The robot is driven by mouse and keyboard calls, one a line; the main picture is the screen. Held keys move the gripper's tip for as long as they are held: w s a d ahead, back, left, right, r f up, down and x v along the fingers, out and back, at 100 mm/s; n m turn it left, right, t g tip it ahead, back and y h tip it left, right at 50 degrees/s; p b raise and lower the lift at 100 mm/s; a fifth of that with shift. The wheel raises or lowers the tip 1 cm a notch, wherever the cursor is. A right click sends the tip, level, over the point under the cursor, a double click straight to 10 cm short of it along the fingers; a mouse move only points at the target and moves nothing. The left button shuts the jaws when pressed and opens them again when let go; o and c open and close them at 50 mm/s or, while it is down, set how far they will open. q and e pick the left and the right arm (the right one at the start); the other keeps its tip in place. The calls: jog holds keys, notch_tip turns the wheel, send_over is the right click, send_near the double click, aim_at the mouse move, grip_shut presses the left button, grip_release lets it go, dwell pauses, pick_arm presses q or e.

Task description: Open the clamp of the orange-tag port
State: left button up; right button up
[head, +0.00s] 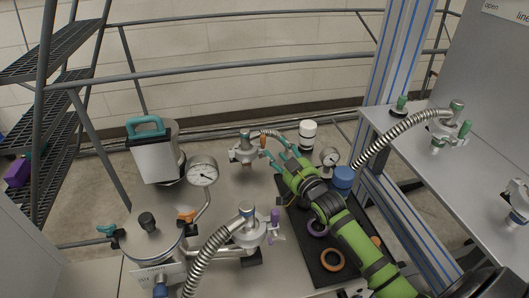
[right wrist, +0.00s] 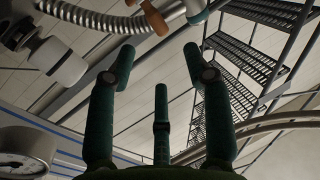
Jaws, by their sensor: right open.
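The orange-tag port (head: 243,151) is a metal fitting at the back of the table in the head view, with an orange tag (head: 263,141) on its right side. A flexible metal hose (head: 272,133) leads from it to the right. My right gripper (head: 276,150) is just right of the tag, its green fingers spread and empty. In the right wrist view the gripper (right wrist: 158,72) is open, with the orange piece (right wrist: 152,17) and the metal hose (right wrist: 95,17) beyond its fingertips at the top. The clamp's state is too small to tell. My left gripper is out of view.
A purple-tag port (head: 248,232) with a ribbed hose stands in front. A white-capped bottle (head: 308,134) and small gauge (head: 329,157) stand close to my right gripper.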

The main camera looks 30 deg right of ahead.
jog(key=shift+s+f+b, duration=0.2)
jog(key=shift+f+b, duration=0.3)
jog(key=shift+f, duration=0.35)
jog(key=shift+w, duration=0.3)
jog(key=w, duration=0.5)
jog(key=shift+w, duration=0.85)
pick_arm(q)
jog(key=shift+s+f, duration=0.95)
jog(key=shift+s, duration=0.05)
pick_arm(e)
grip_shut()
